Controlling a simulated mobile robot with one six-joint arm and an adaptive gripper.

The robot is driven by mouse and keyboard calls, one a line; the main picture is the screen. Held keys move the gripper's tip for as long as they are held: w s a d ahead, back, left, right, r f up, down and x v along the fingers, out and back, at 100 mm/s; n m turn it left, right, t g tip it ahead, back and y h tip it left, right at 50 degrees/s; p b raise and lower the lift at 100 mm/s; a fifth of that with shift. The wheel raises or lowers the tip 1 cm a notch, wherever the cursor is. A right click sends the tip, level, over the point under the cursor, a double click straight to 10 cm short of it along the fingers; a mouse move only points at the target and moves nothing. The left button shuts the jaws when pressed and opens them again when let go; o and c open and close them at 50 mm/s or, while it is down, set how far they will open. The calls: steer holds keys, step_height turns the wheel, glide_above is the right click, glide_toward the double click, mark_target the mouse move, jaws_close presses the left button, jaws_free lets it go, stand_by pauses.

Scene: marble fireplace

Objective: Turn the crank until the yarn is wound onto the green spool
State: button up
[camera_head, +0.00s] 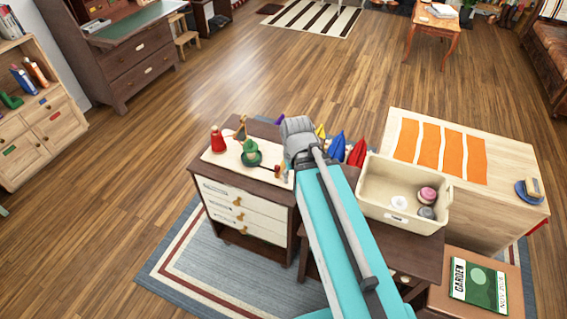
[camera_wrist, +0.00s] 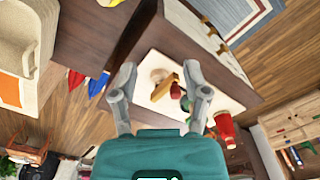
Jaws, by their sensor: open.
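A pale board (camera_head: 226,158) lies on top of the small dark chest and carries the winding parts. The green spool (camera_head: 250,154) stands near its middle. A red cone-shaped piece (camera_head: 217,140) stands at its left end, and a wooden piece (camera_head: 240,130) rises behind the green one. In the wrist view, my gripper (camera_wrist: 161,68) is open and empty, its fingers spread above the board. A tan wooden bar (camera_wrist: 166,86), possibly the crank, shows between the fingers. The green spool (camera_wrist: 185,103) is partly hidden by the right finger.
A cream bin (camera_head: 405,215) holding a few items stands right of my arm. Blue, red and yellow pointed pieces (camera_head: 337,147) stand behind the arm. A wooden table with orange stripes (camera_head: 440,150) is at the right. Open floor lies left and behind.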

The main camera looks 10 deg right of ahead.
steer(key=w+n, duration=0.1)
steer(key=n, duration=0.1)
step_height(320, 180, up, 2)
steer(key=n+p, duration=0.2)
steer(key=n, duration=2.4)
glide_above(283, 163)
steer(key=shift+w+r, duration=0.1)
steer(key=shift+f, duration=0.2)
step_height(283, 163, down, 13)
steer(key=b, duration=1.3)
steer(key=shift+f+b, duration=0.2)
steer(key=shift+b, duration=0.1)
jaws_close()
